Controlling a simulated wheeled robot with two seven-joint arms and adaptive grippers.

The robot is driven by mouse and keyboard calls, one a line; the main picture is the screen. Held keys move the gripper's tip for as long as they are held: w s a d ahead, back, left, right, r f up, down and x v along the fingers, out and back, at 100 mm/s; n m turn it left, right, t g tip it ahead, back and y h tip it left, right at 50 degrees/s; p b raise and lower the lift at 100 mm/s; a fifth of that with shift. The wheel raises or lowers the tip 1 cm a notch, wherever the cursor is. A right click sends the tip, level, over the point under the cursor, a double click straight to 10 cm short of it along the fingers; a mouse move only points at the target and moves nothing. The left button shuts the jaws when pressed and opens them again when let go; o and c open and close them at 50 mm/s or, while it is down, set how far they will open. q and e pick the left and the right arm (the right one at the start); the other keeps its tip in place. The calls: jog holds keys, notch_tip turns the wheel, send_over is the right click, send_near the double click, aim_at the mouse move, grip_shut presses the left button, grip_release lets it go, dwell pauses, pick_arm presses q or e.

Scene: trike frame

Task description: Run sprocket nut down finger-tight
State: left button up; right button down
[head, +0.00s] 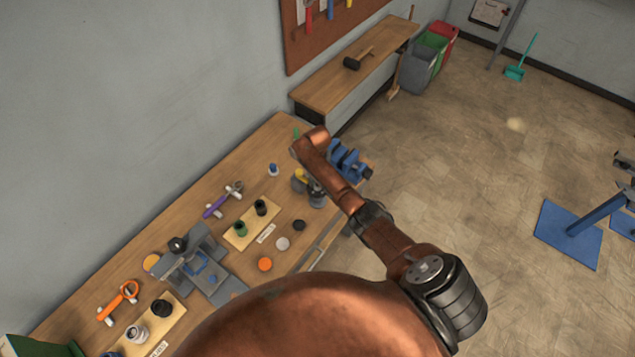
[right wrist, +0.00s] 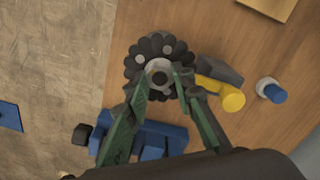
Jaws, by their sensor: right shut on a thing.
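My right gripper (right wrist: 161,79) points down over the bench with its green-padded fingers on either side of a light grey ring-shaped nut (right wrist: 159,68), shut on it. The nut sits at the centre of a dark, lobed round part (right wrist: 139,54), which I take to be the sprocket. The fingers hide part of the nut, and I cannot tell how far down it sits. In the head view my right arm reaches across to the far end of the bench, and its gripper (head: 317,192) is small there. My left gripper is not in view.
A blue vise (head: 347,160) stands close beside the gripper at the bench edge. A yellow-ended tool (right wrist: 232,100) and a small blue-capped bottle (right wrist: 271,90) are near. Caps, trays and a grey fixture (head: 190,262) occupy the nearer wooden bench. The floor to the right is mostly open.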

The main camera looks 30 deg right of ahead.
jog(key=m, duration=0.6)
jog(key=shift+w+d+r, duration=0.1)
jog(key=shift+w+r, duration=0.1)
jog(key=shift+r, duration=0.1)
jog(key=shift+m, duration=0.3)
jog(key=c, duration=2.1)
grip_release()
jog(key=o, duration=0.5)
jog(key=shift+s+f, duration=0.1)
jog(key=shift+s, duration=0.05)
notch_tip(320, 180, up, 12)
jog(key=shift+f, duration=0.1)
